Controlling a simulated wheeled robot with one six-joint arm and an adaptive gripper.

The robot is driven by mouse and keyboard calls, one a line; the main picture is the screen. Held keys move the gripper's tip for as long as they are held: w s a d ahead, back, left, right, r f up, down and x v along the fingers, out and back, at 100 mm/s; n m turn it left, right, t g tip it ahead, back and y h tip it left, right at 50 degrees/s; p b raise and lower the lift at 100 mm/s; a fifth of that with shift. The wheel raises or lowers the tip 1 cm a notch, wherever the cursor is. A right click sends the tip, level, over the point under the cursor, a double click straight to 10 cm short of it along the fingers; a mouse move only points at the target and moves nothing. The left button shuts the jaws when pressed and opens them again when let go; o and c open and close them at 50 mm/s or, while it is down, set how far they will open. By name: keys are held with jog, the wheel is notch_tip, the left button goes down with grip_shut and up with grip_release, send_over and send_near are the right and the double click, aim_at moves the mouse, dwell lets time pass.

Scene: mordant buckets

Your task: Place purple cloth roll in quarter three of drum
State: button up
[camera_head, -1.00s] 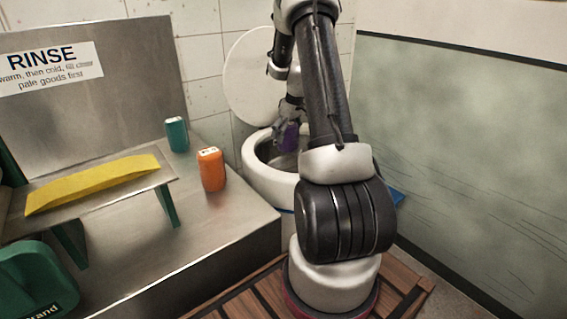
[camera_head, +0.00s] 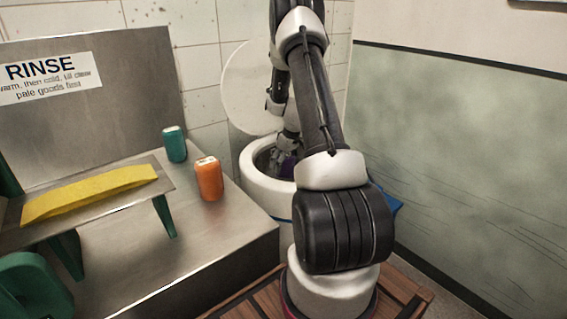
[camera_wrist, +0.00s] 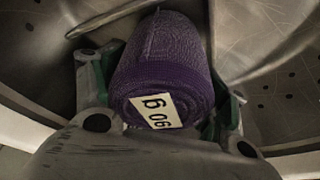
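The purple cloth roll (camera_wrist: 165,60) fills the middle of the wrist view, with a white tag on its near end reading "90" or "06" and another mark. My gripper (camera_wrist: 160,85) has a green-padded finger on each side of the roll and appears shut on it. In the head view my gripper (camera_head: 284,150) is down inside the mouth of the white drum (camera_head: 250,174), and only a bit of purple shows there. The drum's perforated metal inside (camera_wrist: 270,75) surrounds the roll in the wrist view. Its quarters cannot be told apart clearly.
An orange roll (camera_head: 209,180) and a teal roll (camera_head: 174,145) stand on the metal counter (camera_head: 190,240) left of the drum. A yellow cloth (camera_head: 90,193) lies on a raised shelf. The round white lid (camera_head: 250,85) stands open behind the drum. A wall is at the right.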

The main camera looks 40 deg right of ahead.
jog(key=shift+o, duration=1.2)
jog(key=v, duration=1.2)
jog(key=shift+w+a+r, duration=0.1)
jog(key=s+a+r, duration=0.4)
jog(key=a+r, duration=0.3)
jog(key=r, duration=0.1)
jog(key=s+a+r, duration=0.4)
jog(key=a+r, duration=0.3)
jog(key=r, duration=0.1)
jog(key=s+a+r, duration=0.1)
jog(key=s+a, duration=0.2)
jog(key=s, duration=0.4)
jog(key=s+a+r+m, duration=0.1)
jog(key=s+a+r, duration=0.1)
jog(key=s+a, duration=0.2)
jog(key=s+a+r+m+t, duration=0.1)
jog(key=s+a+r, duration=0.1)
jog(key=s, duration=0.8)
jog(key=shift+s+a+h, duration=0.3)
jog(key=shift+s+a, duration=0.1)
jog(key=shift+a, duration=0.45)
